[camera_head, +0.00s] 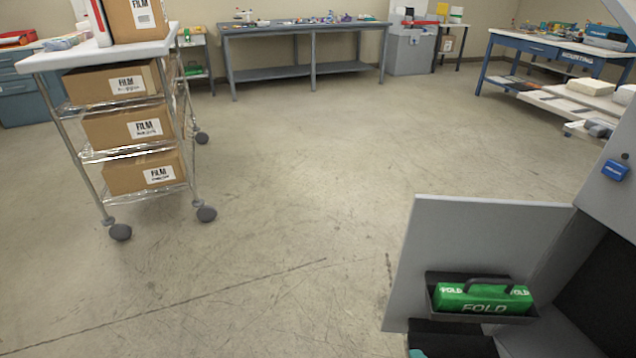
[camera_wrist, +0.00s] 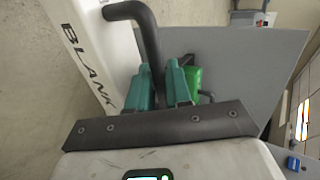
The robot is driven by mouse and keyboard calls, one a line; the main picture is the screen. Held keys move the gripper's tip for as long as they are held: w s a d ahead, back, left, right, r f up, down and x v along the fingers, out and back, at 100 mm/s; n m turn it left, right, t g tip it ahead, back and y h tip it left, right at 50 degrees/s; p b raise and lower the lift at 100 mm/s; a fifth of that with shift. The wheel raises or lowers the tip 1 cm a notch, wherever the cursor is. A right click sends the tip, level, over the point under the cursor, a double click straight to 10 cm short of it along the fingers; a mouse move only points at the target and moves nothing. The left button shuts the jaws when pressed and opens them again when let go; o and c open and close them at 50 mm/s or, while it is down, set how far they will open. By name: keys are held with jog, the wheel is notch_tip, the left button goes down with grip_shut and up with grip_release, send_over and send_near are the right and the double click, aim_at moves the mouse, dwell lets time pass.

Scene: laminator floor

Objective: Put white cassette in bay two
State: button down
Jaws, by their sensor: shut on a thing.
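The white cassette (camera_wrist: 80,45), marked BLANK, shows at the left of the wrist view with a curved dark handle. My gripper (camera_wrist: 160,85) has teal fingers and is shut on that handle. In the head view only a teal bit of my gripper (camera_head: 415,353) shows at the bottom edge, and the white cassette is out of sight there. A green cassette (camera_head: 484,299) marked FOLD sits in a dark holder on the grey open door panel (camera_head: 480,235); it shows partly behind my fingers in the wrist view (camera_wrist: 194,80). A dark bay (camera_head: 450,340) lies below it, partly cut off. No bay number is readable.
The grey machine (camera_head: 612,195) with a dark opening stands at the right edge. A wheeled wire cart (camera_head: 100,52) with boxes marked FILM stands at the left. Workbenches (camera_head: 300,30) line the back. The floor between is clear.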

notch_tip(320, 180, up, 8)
jog(key=s+p, duration=0.1)
jog(key=p, duration=1)
jog(key=shift+s, duration=0.25)
